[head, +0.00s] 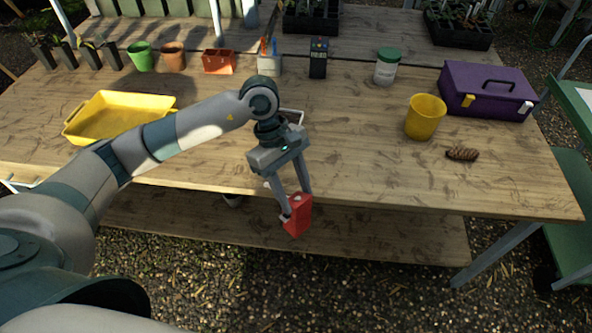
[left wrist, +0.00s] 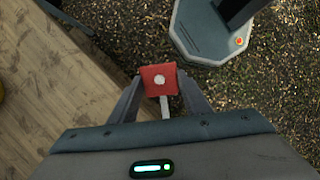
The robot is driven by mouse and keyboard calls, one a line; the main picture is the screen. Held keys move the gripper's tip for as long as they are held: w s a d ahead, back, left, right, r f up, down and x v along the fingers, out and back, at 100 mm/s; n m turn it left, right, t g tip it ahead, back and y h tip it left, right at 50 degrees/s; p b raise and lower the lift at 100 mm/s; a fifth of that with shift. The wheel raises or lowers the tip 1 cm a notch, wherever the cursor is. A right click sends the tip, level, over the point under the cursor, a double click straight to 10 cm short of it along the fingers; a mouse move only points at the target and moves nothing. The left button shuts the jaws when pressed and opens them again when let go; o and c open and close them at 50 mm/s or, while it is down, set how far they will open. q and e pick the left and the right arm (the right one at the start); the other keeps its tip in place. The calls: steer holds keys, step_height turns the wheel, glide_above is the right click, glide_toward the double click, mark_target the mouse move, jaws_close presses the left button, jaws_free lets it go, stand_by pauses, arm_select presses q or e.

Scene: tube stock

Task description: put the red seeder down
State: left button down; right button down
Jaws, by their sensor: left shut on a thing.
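The red seeder (head: 298,215) is a small red block with a pale round spot on one face. My left gripper (head: 294,205) is shut on it, with a finger on either side. In the head view it hangs in front of the wooden table's (head: 370,170) near edge, over the lower shelf and gravel. In the left wrist view the seeder (left wrist: 160,80) sits between the fingertips, with the table (left wrist: 60,100) to the left and gravel below. A pale strip shows just under it there. My right gripper is not in view.
A yellow tray (head: 100,133) lies at the table's left. A yellow pot (head: 425,117), a brown cone-like object (head: 462,154) and a purple toolbox (head: 460,100) are at the right. Pots and small containers line the back. The table's front middle is clear.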

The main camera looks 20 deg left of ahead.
arm_select(q)
steer(key=s+f+m, duration=0.1)
steer(key=m, duration=0.1)
steer(key=s+m+g+y, duration=0.1)
steer(key=m, duration=0.1)
steer(key=s+f+m+g+y, duration=0.1)
steer(key=m, duration=0.1)
steer(key=shift+a+f+m, duration=0.1)
steer(key=shift+f+m, duration=0.25)
steer(key=shift+m, duration=0.05)
steer(key=s+a+f+m, duration=0.1)
steer(key=m, duration=0.1)
steer(key=s+a+m+y, duration=0.1)
steer(key=m, duration=0.1)
steer(key=a+f+m+y, duration=0.1)
steer(key=a+m, duration=0.1)
steer(key=shift+s+f+g, duration=0.3)
steer(key=shift+s, duration=0.1)
steer(key=shift+d, duration=0.1)
